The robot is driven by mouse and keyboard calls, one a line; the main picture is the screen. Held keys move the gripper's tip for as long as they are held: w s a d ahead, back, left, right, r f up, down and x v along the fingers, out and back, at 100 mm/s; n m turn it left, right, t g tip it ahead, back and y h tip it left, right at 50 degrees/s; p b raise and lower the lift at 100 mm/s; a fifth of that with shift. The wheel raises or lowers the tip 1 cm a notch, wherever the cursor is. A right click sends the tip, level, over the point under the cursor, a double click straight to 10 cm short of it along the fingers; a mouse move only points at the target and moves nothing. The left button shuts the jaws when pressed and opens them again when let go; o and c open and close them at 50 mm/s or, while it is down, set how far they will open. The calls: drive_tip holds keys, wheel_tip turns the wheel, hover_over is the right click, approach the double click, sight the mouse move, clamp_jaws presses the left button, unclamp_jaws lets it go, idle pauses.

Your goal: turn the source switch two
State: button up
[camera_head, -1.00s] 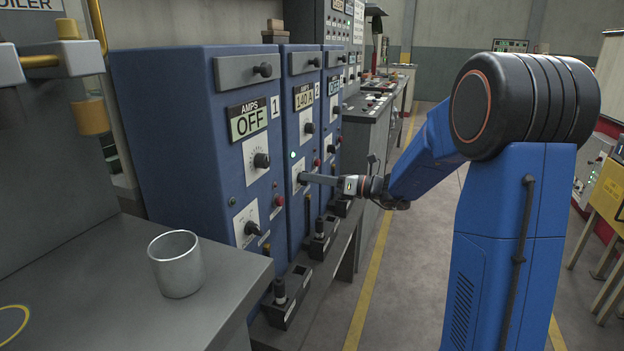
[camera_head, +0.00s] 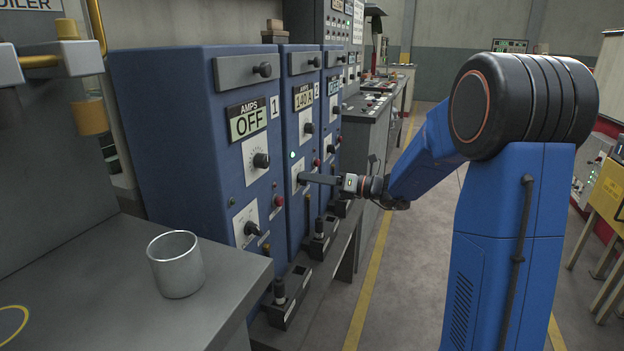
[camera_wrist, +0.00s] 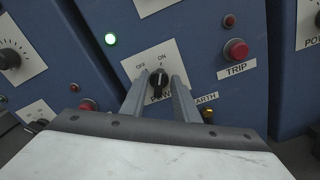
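The source two switch is a black rotary knob (camera_wrist: 158,82) on a white plate marked OFF and ON, in the wrist view. Its pale pointer line points up, towards ON. My gripper (camera_wrist: 162,78) has one finger on each side of the knob, with a narrow gap showing on both sides, so it looks open around it. In the head view my gripper (camera_head: 304,178) reaches the lower front of blue cabinet 2 (camera_head: 297,135); its fingers hide the knob there. A green lamp (camera_wrist: 110,39) is lit above the plate. The cabinet's amps display (camera_head: 303,97) reads about 140 A.
A red TRIP button (camera_wrist: 236,50) and a yellow-brown earth terminal (camera_wrist: 208,116) are right of the knob. A metal cup (camera_head: 177,265) stands on the grey bench (camera_head: 110,310). The aisle floor is clear.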

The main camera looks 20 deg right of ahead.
drive_tip(key=shift+s, duration=0.1)
drive_tip(key=v, duration=1.7)
drive_tip(key=shift+d, duration=0.15)
drive_tip(key=shift+r, duration=0.1)
drive_tip(key=s+a+f+n+g+h, duration=0.2)
drive_tip(key=s+a+f+n+g, duration=0.15)
drive_tip(key=s+a+n, duration=0.5)
drive_tip(key=s+a+f+n+g+h, duration=0.25)
drive_tip(key=s+a+n+g, duration=0.3)
drive_tip(key=s, duration=0.55)
drive_tip(key=s+d+f+n+t+h, duration=0.1)
drive_tip(key=s+d+n+h, duration=0.2)
drive_tip(key=s+n+h, duration=0.2)
drive_tip(key=s+d+f+n+t+h, duration=0.1)
drive_tip(key=s+d+n+t+h, duration=0.1)
drive_tip(key=s+n+h, duration=0.3)
drive_tip(key=s+d+n, duration=0.1)
drive_tip(key=s+n, duration=0.3)
drive_tip(key=n, duration=0.3)
drive_tip(key=shift+d+f, duration=0.15)
drive_tip(key=shift+d, duration=0.1)
drive_tip(key=shift+o, duration=0.3)
